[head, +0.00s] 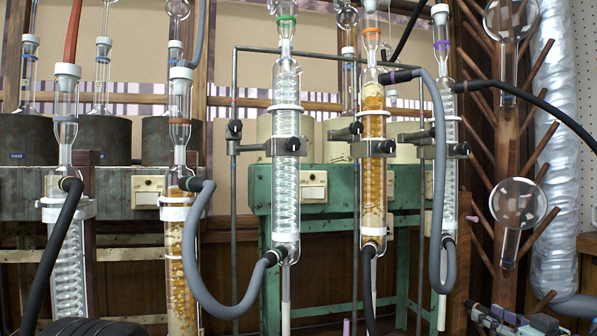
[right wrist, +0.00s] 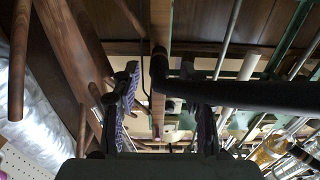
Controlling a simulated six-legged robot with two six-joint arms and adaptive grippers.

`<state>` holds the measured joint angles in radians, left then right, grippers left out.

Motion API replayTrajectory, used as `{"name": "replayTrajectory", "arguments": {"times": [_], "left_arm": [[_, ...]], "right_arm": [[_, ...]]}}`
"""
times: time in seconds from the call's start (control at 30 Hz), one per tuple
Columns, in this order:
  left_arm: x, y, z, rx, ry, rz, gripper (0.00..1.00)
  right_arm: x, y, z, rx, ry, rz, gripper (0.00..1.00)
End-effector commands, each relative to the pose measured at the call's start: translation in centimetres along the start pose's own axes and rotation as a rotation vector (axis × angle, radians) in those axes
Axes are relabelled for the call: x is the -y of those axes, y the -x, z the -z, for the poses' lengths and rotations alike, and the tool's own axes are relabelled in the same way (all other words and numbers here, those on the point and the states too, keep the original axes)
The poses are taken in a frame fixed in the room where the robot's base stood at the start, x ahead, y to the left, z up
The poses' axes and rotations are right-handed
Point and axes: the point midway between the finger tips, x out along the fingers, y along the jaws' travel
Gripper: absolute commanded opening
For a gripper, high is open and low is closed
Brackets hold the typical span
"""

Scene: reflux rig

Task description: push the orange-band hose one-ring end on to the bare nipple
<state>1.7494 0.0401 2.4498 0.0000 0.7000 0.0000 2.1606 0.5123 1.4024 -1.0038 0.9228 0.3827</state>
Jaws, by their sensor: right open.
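The orange-band condenser (head: 373,110), with amber liquid, stands clamped upright at centre right. A grey hose (head: 421,95) runs from its upper side nipple, loops over and down, and ends at the lower nipple of the purple-band condenser (head: 441,130). A black hose (head: 368,285) hangs from its lower nipple. My right gripper (head: 500,318) is open at the bottom right.
The green-band condenser (head: 286,120) has a grey hose (head: 200,265) at its lower nipple. Clamps and rods stand between the columns. A wooden peg rack (head: 505,165) with hanging glassware and a silver duct (head: 556,150) bound the right side. A black hose (head: 545,105) crosses there.

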Motion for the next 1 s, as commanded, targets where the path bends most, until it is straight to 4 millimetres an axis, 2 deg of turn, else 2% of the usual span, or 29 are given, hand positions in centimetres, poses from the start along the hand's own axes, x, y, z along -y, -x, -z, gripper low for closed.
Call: {"name": "replayTrajectory", "arguments": {"times": [0.1,0.3,1.0], "left_arm": [[0.0,-0.4,0.0,0.0,0.0,0.0,0.4],[0.0,-0.6,0.0,-0.001,0.0,0.0,0.4],[0.0,-0.4,0.0,-0.001,0.0,0.0,0.4]], "right_arm": [[0.0,-1.2,-0.1,0.002,0.002,0.0,0.44],[0.0,-2.1,0.0,0.001,-0.001,-0.001,0.44],[0.0,-2.1,0.0,0.001,-0.001,-0.001,0.44]]}}
